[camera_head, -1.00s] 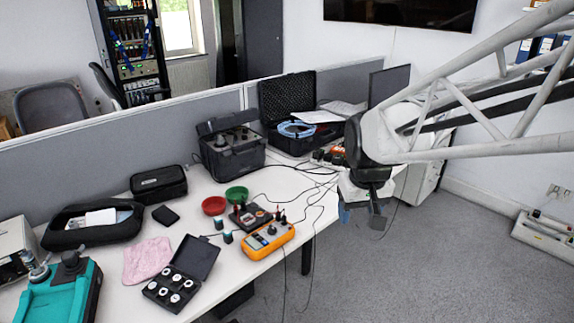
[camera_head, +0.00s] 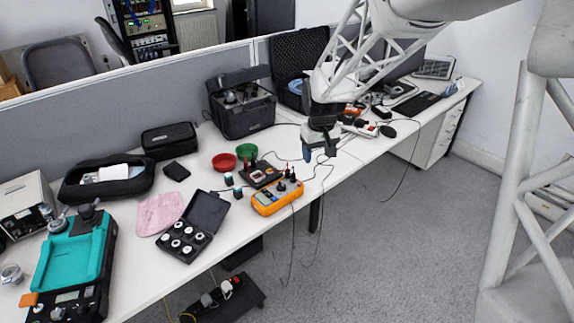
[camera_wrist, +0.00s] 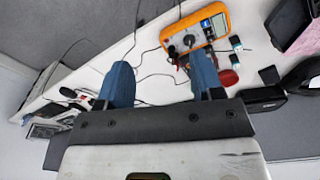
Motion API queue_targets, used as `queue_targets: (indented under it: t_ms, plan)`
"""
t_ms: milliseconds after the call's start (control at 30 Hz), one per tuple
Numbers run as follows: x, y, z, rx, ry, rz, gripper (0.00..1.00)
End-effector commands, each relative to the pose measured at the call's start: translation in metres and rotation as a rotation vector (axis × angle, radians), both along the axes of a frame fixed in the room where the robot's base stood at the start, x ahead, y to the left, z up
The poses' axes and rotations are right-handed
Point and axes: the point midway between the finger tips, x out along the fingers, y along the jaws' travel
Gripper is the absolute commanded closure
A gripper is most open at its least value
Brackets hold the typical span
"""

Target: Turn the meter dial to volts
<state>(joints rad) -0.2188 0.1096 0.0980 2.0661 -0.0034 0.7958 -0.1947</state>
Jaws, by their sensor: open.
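The orange meter (camera_head: 277,197) lies on the white table near its front edge, with dark plugs and leads at its right end. In the wrist view the meter (camera_wrist: 208,25) shows at the top, with a screen and a dark round knob (camera_wrist: 189,41), which looks like its dial. The dial's setting is too small to read. My gripper (camera_head: 320,158) is above the table, to the right of and behind the meter, apart from it. In the wrist view its two blue fingers (camera_wrist: 163,85) are wide apart with nothing between them.
A dark small instrument (camera_head: 260,174) sits right behind the meter, with red and green bowls (camera_head: 225,161) behind that. An open black case of weights (camera_head: 190,228) is to the left. Thin cables cross the table around the meter and hang over the front edge.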

Motion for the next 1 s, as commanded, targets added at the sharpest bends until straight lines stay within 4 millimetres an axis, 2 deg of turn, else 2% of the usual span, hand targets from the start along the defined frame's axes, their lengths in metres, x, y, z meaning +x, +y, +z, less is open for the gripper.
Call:
queue_targets:
  t_ms: [200, 600, 800, 1000]
  plan:
    - [0.035, 0.028, -0.035, -0.006, 0.019, 0.049, 0.39]
    - [0.089, 0.079, -0.107, -0.015, 0.051, 0.140, 0.39]
    - [0.107, 0.100, -0.140, -0.019, 0.064, 0.175, 0.39]
    - [0.116, 0.111, -0.156, -0.020, 0.069, 0.194, 0.39]
